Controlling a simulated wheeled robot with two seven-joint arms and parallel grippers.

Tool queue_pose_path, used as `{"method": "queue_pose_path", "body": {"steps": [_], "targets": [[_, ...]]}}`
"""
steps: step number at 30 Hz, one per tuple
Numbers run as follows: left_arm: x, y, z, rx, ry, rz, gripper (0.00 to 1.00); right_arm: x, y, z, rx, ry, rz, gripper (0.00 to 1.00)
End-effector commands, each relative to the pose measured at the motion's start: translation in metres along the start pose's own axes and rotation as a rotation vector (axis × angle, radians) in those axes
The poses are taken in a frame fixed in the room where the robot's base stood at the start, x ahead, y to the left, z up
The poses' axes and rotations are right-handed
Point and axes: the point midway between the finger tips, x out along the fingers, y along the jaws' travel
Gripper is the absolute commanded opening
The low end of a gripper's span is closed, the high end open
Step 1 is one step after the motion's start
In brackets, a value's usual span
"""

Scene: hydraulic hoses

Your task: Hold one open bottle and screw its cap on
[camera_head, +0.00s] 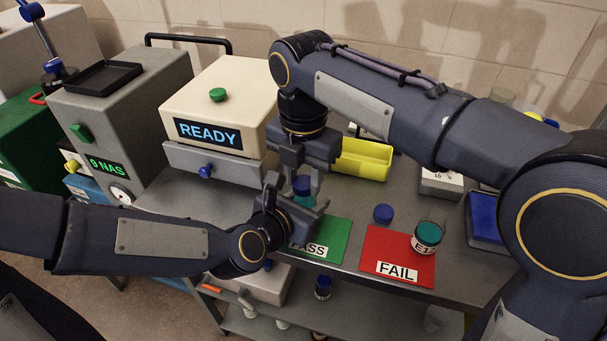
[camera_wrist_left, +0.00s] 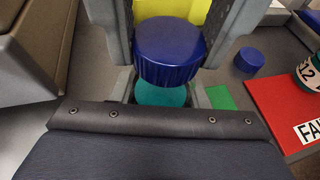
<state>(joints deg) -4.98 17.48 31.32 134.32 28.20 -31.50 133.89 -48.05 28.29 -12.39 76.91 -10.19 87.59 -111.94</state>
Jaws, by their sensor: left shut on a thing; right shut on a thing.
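My left gripper (camera_head: 300,207) is shut on an open bottle with teal contents (camera_wrist_left: 160,95), held above the bench near the green PASS mat (camera_head: 326,242). In the head view only a bit of teal (camera_head: 303,201) shows between the fingers. My right gripper (camera_head: 303,180) comes down from above, shut on a blue cap (camera_wrist_left: 168,52). The cap (camera_head: 302,186) is directly over the bottle's mouth, roughly upright. Whether it touches the rim I cannot tell. The bottle's lower part is hidden by my left gripper.
An open bottle marked E12 (camera_head: 427,238) stands on the red mat. A yellow bin (camera_head: 362,160) and the READY machine (camera_head: 222,110) stand behind. A blue tray (camera_head: 485,217) is at right.

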Motion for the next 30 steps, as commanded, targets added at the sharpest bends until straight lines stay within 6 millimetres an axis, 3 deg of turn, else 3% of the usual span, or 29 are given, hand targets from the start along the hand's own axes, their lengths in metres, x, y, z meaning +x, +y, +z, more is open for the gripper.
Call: {"method": "queue_pose_path", "body": {"steps": [6, 12, 16, 25, 26, 30], "targets": [[0.0000, -0.0001, -0.0001, 0.000, 0.000, 0.000, 0.00, 0.0002, -0.0001, 0.0001, 0.557, -0.001, 0.000, 0.06], [0.0000, -0.0001, -0.0001, 0.000, 0.000, 0.000, 0.00, 0.0005, -0.0001, 0.0002, 0.963, -0.001, 0.000, 0.06], [0.0000, -0.0001, -0.0001, 0.000, 0.000, 0.000, 0.00, 0.0006, 0.0000, 0.0001, 1.079, -0.001, 0.000, 0.06], [0.0000, -0.0001, -0.0002, 0.000, 0.000, 0.000, 0.00, 0.0007, 0.0000, 0.0001, 1.098, -0.001, 0.000, 0.06], [0.0000, -0.0001, -0.0001, 0.000, 0.000, 0.000, 0.00, 0.0007, 0.0000, 0.0001, 1.098, -0.001, 0.000, 0.35], [0.0000, -0.0001, -0.0001, 0.000, 0.000, 0.000, 0.00, 0.0007, 0.0000, 0.0001, 1.097, -0.001, 0.000, 0.53]]}}
